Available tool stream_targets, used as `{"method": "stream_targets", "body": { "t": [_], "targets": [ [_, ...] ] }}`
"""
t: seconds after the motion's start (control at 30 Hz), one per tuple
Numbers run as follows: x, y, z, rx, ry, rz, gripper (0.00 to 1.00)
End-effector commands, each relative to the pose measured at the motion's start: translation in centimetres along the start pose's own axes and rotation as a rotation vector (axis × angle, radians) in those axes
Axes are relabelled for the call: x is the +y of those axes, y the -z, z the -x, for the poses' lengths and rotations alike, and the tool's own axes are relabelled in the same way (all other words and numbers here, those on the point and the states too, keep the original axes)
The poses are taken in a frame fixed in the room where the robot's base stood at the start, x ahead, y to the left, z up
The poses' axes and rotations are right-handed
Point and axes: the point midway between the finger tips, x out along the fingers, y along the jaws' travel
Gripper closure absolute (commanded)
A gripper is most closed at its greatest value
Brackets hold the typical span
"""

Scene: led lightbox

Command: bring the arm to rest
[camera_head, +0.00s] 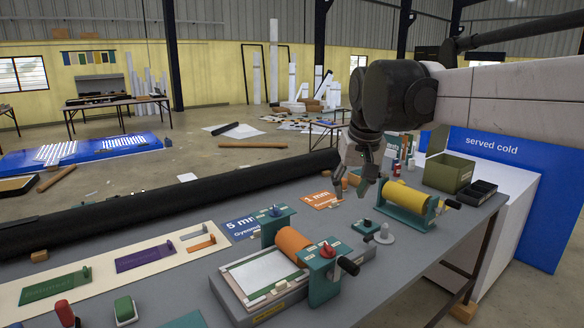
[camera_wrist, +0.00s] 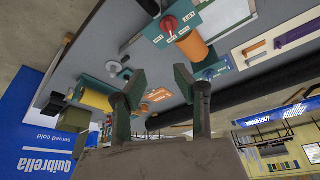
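My gripper (camera_head: 350,190) hangs from my arm at the right of the centre in the head view, above the grey workbench (camera_head: 400,270). Its two fingers stand apart with nothing between them; they also show spread and empty in the wrist view (camera_wrist: 159,82). The gripper appears clear of the bench top. The press with an orange roller (camera_head: 293,243) stands nearer the camera, and the teal stand with a yellow roller (camera_head: 404,199) is to the gripper's right.
A long black roll (camera_head: 150,203) lies along the bench's far side. A cream board (camera_head: 110,275) with coloured pieces lies at left. An olive bin (camera_head: 449,172) and a black tray (camera_head: 478,193) sit at the right end, by a blue panel (camera_head: 540,205).

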Motion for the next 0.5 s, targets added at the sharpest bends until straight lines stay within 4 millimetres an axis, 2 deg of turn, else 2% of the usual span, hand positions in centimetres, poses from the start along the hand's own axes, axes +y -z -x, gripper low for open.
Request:
{"method": "stream_targets", "body": {
  "t": [0.03, 0.27, 0.5],
  "targets": [
    [0.5, -1.9, 0.1, 0.013, -0.002, -0.005, 0.71],
    [2.1, -9.3, 0.0, 0.076, -0.013, -0.027, 0.71],
    [3.3, -17.5, -1.5, 0.142, -0.026, -0.049, 0.71]
  ]
}}
